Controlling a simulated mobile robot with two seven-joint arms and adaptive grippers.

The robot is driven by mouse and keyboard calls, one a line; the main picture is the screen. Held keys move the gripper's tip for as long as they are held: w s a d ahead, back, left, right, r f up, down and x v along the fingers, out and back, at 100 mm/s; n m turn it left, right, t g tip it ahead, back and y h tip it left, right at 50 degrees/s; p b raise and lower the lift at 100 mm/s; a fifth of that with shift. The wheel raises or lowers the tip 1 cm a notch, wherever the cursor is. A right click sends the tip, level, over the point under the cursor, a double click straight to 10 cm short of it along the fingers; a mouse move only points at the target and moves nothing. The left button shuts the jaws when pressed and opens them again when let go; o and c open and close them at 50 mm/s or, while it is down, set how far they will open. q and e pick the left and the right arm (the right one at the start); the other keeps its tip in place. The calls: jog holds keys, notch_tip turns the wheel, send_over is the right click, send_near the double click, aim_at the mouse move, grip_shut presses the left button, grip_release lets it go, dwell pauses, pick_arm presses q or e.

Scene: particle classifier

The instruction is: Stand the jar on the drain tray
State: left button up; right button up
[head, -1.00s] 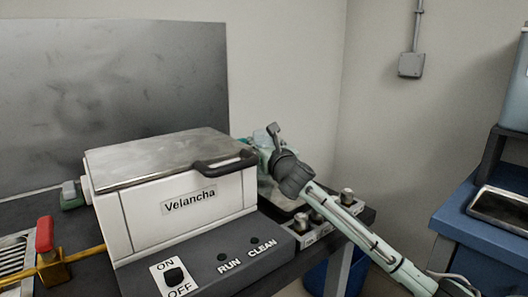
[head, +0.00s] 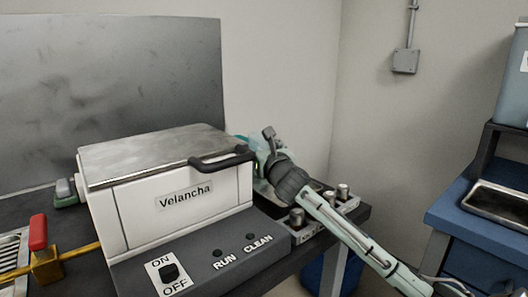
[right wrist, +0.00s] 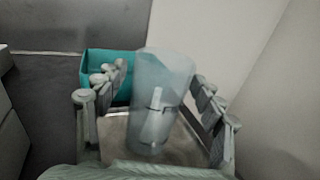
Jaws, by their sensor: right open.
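The jar (right wrist: 163,88) is a pale translucent cup in the middle of the right wrist view. It looks upright, between the spread fingers of my right gripper (right wrist: 163,105), with a gap visible on each side. Below it is a dull metal tray surface (right wrist: 116,130); I cannot tell whether the jar touches it. In the head view my right gripper (head: 266,148) is just right of the white machine, partly hidden by its handle, over a tray (head: 262,190) at the bench end. My left gripper is not in view.
The white Velancha machine (head: 150,215) with a black lid handle (head: 222,161) stands close left of the gripper. Metal knobs (head: 298,217) line the bench edge. A teal bin (right wrist: 98,62) is behind the jar. A blue cabinet (head: 460,215) with a sink-like tray (head: 500,205) stands right.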

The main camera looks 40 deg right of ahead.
jog(key=v, duration=1.1)
jog(key=shift+s+r, duration=0.1)
jog(key=shift+s, duration=0.15)
